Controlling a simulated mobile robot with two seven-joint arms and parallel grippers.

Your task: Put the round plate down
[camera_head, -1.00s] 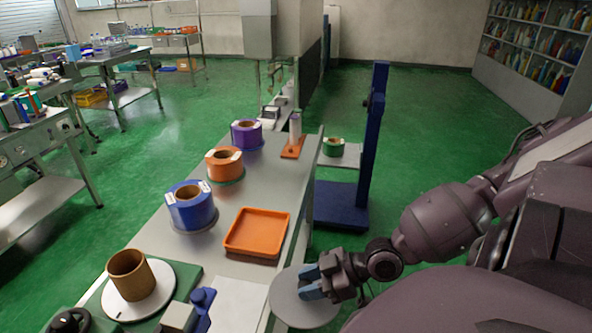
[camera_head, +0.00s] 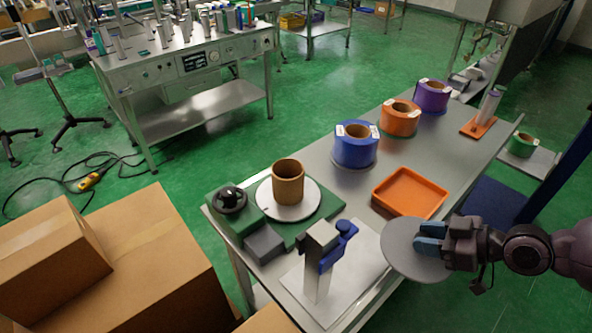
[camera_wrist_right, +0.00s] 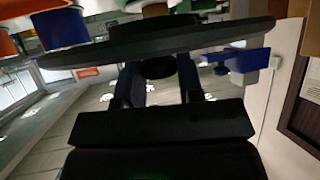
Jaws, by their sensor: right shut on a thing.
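The round plate (camera_head: 402,252) is a flat grey disc in the head view, at the right front edge of the long steel table (camera_head: 325,172). My right gripper (camera_head: 428,243) is shut on the near-right part of the round plate. The plate also shows nearly edge-on in the right wrist view (camera_wrist_right: 160,40), between the fingers (camera_wrist_right: 160,85). In the head view it overlaps the table edge, and I cannot tell whether it touches the table. My left gripper is not in view.
An orange tray (camera_head: 410,192) lies just behind the plate. Blue (camera_head: 356,146), orange (camera_head: 400,118) and purple (camera_head: 432,96) rolls stand along the table. A brown core (camera_head: 288,184) stands on a white disc at left. A grey-blue device (camera_head: 322,255) stands near the front.

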